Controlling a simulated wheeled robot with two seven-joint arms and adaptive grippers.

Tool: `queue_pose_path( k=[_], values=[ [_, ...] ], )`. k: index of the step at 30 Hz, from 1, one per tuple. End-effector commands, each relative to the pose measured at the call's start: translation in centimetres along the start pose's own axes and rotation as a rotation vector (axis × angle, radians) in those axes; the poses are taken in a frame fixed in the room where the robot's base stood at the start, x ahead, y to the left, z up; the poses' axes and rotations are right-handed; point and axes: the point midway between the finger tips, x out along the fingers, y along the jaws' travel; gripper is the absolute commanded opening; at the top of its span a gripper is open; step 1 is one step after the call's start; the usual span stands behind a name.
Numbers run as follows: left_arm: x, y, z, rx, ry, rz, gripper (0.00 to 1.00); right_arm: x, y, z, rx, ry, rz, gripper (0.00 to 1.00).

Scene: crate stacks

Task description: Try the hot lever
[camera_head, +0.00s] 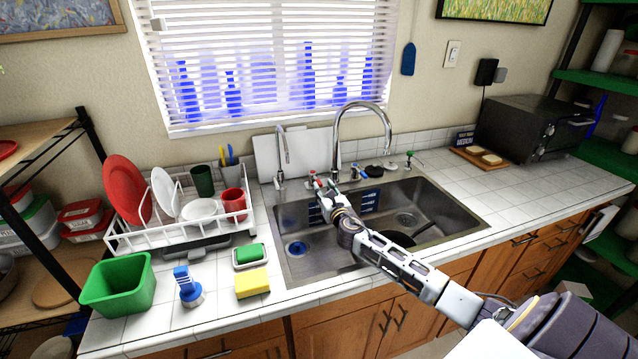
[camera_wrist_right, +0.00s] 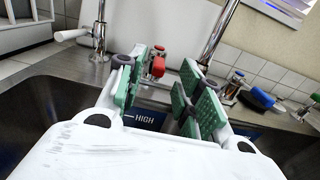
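The hot lever with its red end (camera_head: 312,174) stands on the back rim of the sink, left of the tall curved faucet (camera_head: 338,140). In the right wrist view the red end (camera_wrist_right: 158,66) shows between and just beyond my fingertips; contact cannot be told. My right gripper (camera_head: 324,188) reaches over the sink, and in the wrist view its green-padded fingers (camera_wrist_right: 166,80) are apart with nothing held. The blue-ended lever (camera_head: 358,172) is to the right of the faucet and also shows in the wrist view (camera_wrist_right: 258,98). My left gripper is out of view.
The steel sink (camera_head: 440,190) holds a dark pan (camera_head: 428,236). A white dish rack (camera_head: 150,236) with dishes is left of it. A slim spout (camera_head: 283,150) stands left of the lever.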

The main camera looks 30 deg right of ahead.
Motion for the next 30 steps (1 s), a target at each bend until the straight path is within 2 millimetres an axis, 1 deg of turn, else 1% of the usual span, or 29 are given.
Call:
queue_pose_path(
  k=[6, 18, 24, 30],
  values=[
    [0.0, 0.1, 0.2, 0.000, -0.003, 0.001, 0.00, 1.7, 0.0, 0.1, 0.002, -0.001, -0.001, 0.36],
    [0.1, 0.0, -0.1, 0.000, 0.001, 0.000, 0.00, 4.5, 0.0, 0.0, 0.001, -0.001, -0.001, 0.36],
    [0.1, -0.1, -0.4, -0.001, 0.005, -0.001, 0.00, 5.5, 0.1, 0.0, 0.001, -0.001, 0.000, 0.36],
    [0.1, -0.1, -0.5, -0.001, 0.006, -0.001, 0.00, 5.9, 0.0, 0.0, 0.001, 0.000, 0.000, 0.36]
  ],
)
